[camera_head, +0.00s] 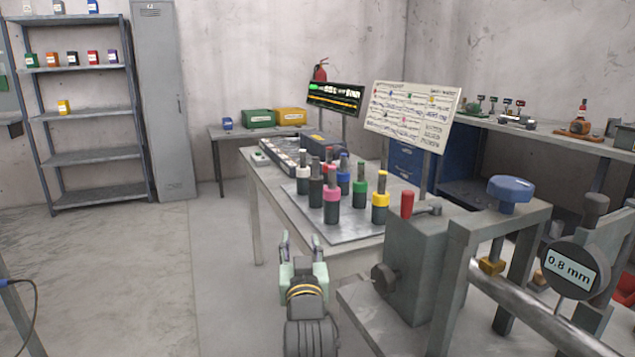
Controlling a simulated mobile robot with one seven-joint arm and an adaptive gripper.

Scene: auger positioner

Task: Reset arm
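My gripper (300,243) shows at the bottom middle of the head view, with pale green finger mounts and grey fingertips pointing away from the camera. Its two fingertips are apart with nothing visible between them. It is in front of the near edge of the table (252,203) and to the left of the grey clamp block (416,262). Part of my arm shows below it.
A plate (345,230) on the table carries several colour-banded cylinders. A fixture with a blue knob (510,188), a metal rod (535,312) and a gauge (570,270) reading 0.8 mm fills the right foreground. Open floor (150,260) lies left, before a shelf (90,157) and locker (160,100).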

